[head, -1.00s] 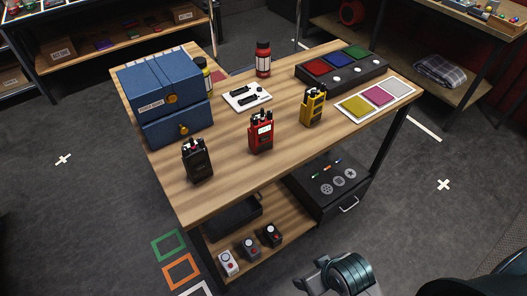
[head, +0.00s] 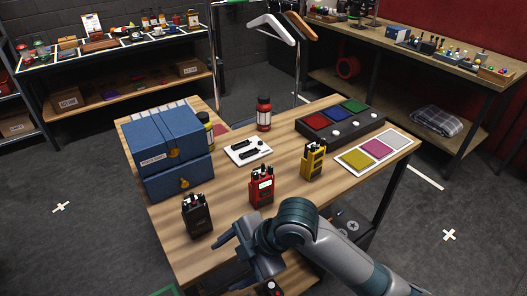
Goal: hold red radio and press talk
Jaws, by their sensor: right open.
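The red radio (head: 261,187) stands upright near the front middle of the wooden table (head: 225,215), with a pale label or screen on its face. A black radio (head: 196,215) stands to its left and a yellow radio (head: 313,160) to its right. My right gripper (head: 222,246) is open and empty at the table's front edge, in front of the red radio and right of the black one, apart from both. A talk button cannot be made out at this size. My left gripper is not in view.
Blue boxes (head: 170,150) stand at the table's left. A dark panel with red, blue and green pads (head: 340,122) sits at the back right, beside a colour-square mat (head: 375,152).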

